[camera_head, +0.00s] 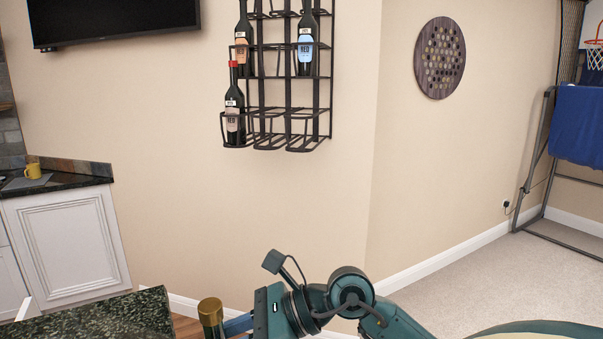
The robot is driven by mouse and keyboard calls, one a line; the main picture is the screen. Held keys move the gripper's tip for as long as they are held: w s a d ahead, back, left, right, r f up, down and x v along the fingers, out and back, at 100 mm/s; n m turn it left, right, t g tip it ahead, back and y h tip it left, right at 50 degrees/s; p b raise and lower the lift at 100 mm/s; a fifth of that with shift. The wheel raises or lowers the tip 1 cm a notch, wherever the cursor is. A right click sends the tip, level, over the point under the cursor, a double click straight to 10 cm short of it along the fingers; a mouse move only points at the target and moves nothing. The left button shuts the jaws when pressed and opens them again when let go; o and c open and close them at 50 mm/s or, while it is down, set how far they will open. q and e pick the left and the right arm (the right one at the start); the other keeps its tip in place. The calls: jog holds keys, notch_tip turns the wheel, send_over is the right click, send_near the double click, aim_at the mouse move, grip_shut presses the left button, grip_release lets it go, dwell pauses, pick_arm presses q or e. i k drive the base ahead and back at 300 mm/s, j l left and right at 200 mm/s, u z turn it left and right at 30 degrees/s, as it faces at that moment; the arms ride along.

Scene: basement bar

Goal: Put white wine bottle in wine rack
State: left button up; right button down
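A bottle with a gold-capped neck (211,312), likely the white wine bottle, stands up at the bottom edge of the head view; its body is cut off below the picture. My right gripper (236,324) comes in from the right with its blue finger against the neck and appears shut on it; the far finger is hidden. The black metal wine rack (288,110) hangs on the wall above, well away from the gripper. It holds dark red-wine bottles at top left, top right and lower left (235,110). Its lower middle and lower right slots look empty. My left gripper is out of view.
A dark granite counter (100,318) lies at the lower left, beside the bottle. A television (115,18) hangs at top left. The wall below the rack is clear.

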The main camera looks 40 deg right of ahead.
aim_at(300, 148)
jog(key=l+z, duration=0.1)
jog(key=l, duration=0.25)
jog(key=i+l, duration=0.15)
jog(key=l, duration=0.25)
jog(key=l+z, duration=0.15)
jog(key=l, duration=0.2)
jog(key=i+l, duration=0.3)
jog(key=i+l+z, duration=0.1)
jog(key=i+l, duration=0.25)
jog(key=i, duration=0.2)
jog(key=i+l+z, duration=0.1)
jog(key=i+l, duration=0.15)
jog(key=i, duration=0.15)
jog(key=i+z, duration=0.4)
jog(key=i, duration=0.3)
jog(key=i+j+z, duration=0.4)
jog(key=j+z, duration=1)
jog(key=i+l, duration=0.05)
jog(key=l, duration=0.05)
